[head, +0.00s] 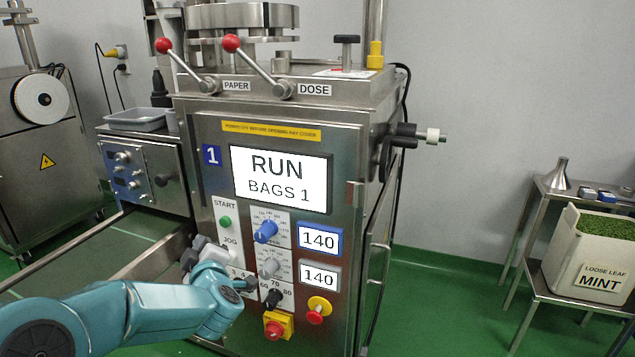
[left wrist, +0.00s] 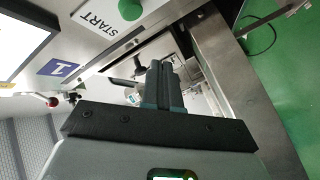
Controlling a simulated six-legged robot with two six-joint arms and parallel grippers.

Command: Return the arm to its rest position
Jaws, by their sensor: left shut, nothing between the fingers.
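My left gripper (head: 194,256) is at the lower left of the machine's front panel, below the START button (head: 225,222) and by the JOG label. My teal arm comes in from the left and covers part of the panel's lower left corner. In the left wrist view the two dark fingers (left wrist: 165,84) are together with nothing between them. The green START button also shows at the top of that view (left wrist: 130,8). The screen (head: 281,178) reads RUN, BAGS 1. My right gripper is not in view.
Two red-knobbed levers, PAPER (head: 190,66) and DOSE (head: 257,67), stand on the machine top. A side unit (head: 146,172) and a metal rail (head: 155,252) lie near my left gripper. A MINT bin (head: 572,245) stands at right. Green floor (head: 445,300) is clear between.

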